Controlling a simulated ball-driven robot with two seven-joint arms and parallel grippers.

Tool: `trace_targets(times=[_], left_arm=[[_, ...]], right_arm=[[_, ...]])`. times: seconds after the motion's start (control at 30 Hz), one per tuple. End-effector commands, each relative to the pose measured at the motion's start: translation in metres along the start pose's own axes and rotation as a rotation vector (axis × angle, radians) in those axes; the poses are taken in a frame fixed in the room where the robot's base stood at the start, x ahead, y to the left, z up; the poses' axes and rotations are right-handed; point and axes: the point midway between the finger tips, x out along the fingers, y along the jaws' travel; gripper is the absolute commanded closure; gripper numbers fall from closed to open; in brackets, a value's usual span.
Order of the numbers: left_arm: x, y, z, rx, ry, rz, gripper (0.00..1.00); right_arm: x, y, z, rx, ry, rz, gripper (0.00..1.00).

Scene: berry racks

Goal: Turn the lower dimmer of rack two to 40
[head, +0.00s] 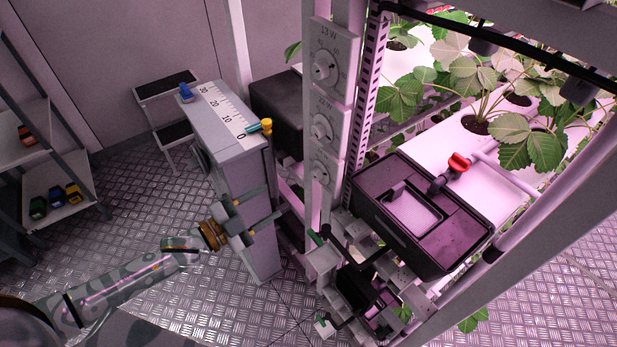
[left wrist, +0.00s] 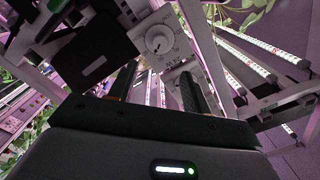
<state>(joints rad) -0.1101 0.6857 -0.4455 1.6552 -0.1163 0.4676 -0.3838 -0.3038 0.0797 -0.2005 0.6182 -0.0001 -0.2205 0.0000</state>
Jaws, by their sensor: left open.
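Dimmer plates with round white knobs run down the white rack post in the head view: an upper dimmer (head: 323,67), a middle dimmer (head: 321,129) and a lower dimmer (head: 320,173). The upper plate seems to read 13 W; the lower settings are too small to read. My left gripper (head: 275,208) is open and empty, left of and below the lower dimmer, apart from the post. In the left wrist view, a dimmer knob (left wrist: 158,40) shows beyond the two dark fingers (left wrist: 157,78), with another plate partly hidden below it. I do not see my right gripper.
A grey cabinet (head: 228,165) with a scale on top stands left of the post, close to my left gripper. A dark box (head: 375,225) and strawberry plants (head: 480,80) are on the rack to the right. A step stool (head: 165,110) stands behind. Metal floor lies open at left.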

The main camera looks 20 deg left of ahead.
Motion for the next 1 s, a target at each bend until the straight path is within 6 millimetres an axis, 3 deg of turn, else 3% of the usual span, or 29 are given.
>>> trace_targets(times=[0.3, 0.5, 0.7, 0.93, 1.0], left_arm=[[0.082, 0.000, 0.001, -0.003, 0.001, -0.003, 0.51], [0.116, 0.000, 0.002, -0.003, -0.002, -0.002, 0.51], [0.128, 0.000, 0.002, -0.002, -0.004, 0.000, 0.51], [0.128, 0.000, 0.001, -0.003, -0.004, -0.001, 0.51], [0.128, 0.000, 0.001, -0.003, -0.004, -0.001, 0.68]], right_arm=[[0.006, -0.001, 0.002, -0.001, -0.003, -0.001, 0.64], [0.010, 0.000, -0.001, -0.001, 0.001, 0.000, 0.64], [0.011, 0.000, -0.001, 0.000, 0.001, 0.000, 0.64], [0.011, 0.001, -0.001, 0.001, 0.002, 0.001, 0.64], [0.011, 0.001, -0.001, 0.001, 0.002, 0.001, 0.64]])
